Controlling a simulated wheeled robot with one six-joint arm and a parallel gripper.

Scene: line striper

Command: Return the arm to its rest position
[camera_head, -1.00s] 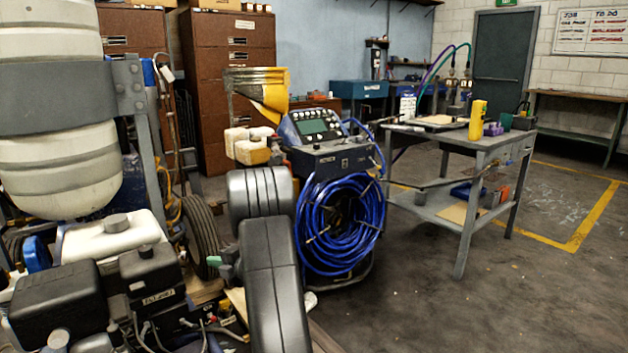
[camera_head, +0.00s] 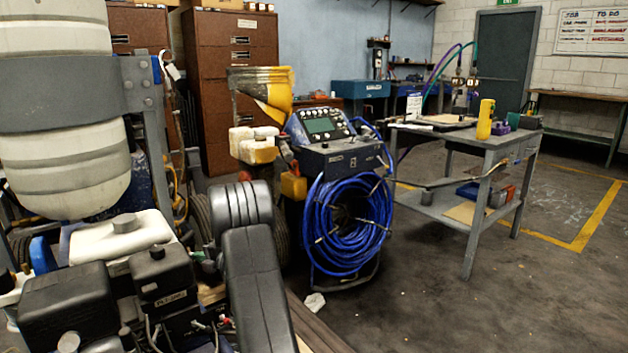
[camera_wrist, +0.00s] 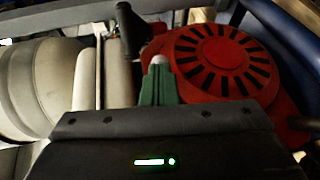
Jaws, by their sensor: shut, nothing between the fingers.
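In the wrist view my gripper (camera_wrist: 158,82) shows as two green fingers shut against each other, with nothing between them. The fingertips are in front of the left edge of a red round slotted engine cover (camera_wrist: 222,55). A black handle (camera_wrist: 130,30) stands just left of and beyond the tips. Whether the fingers touch the cover I cannot tell. In the head view my dark arm links (camera_head: 258,290) are low in the picture, left of the centre; I cannot make out the gripper there.
A large cream tank (camera_head: 65,160) and a black engine box (camera_head: 68,303) crowd the left. A console with a coiled blue hose (camera_head: 347,225) stands just right of my arm. A grey workbench (camera_head: 470,140) is farther right. Open floor (camera_head: 450,315) lies at the front right.

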